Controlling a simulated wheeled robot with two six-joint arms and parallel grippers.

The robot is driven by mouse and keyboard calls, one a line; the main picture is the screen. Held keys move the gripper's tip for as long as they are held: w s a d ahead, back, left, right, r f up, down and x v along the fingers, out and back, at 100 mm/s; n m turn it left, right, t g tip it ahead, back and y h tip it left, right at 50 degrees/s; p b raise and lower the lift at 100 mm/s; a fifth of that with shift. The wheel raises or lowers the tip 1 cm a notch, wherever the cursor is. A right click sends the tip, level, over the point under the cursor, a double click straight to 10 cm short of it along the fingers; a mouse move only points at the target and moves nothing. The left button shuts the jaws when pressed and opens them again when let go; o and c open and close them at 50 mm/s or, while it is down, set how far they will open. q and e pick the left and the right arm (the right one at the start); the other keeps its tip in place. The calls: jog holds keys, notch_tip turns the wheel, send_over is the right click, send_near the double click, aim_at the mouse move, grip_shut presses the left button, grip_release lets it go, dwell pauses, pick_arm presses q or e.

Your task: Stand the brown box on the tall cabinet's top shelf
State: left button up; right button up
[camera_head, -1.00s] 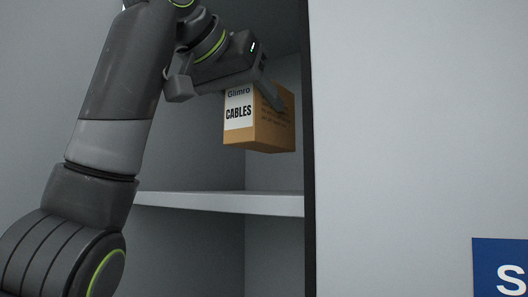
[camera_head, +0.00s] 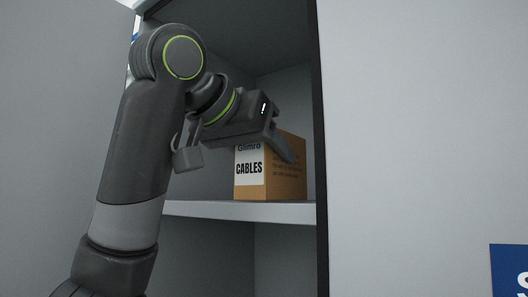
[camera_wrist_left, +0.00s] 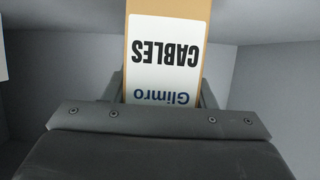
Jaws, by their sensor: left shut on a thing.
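The brown box (camera_head: 285,182) has a white label reading "Glimro CABLES" and is upright inside the tall cabinet. Its bottom is at the level of the shelf (camera_head: 240,211) and appears to rest on it, close to the cabinet's right side. My left gripper (camera_head: 268,148) is shut on the upper part of the box. In the left wrist view the box (camera_wrist_left: 165,62) shows upside down between the fingers, its label facing the camera. The gripper hides part of the box's top. My right gripper is not in view.
The cabinet's dark right edge (camera_head: 322,150) stands just right of the box. A wide pale panel (camera_head: 420,130) lies beyond it, with a blue sign (camera_head: 508,268) low at the right. Shelf space left of the box is clear where visible. Another compartment lies below the shelf.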

pick_arm(q)
jog(key=shift+f, duration=0.15)
jog(key=o, duration=1.2)
jog(key=shift+w, duration=0.1)
jog(key=shift+r, duration=0.3)
jog(key=b+v, duration=0.8)
jog(key=v, duration=0.4)
jog(key=shift+f, duration=0.1)
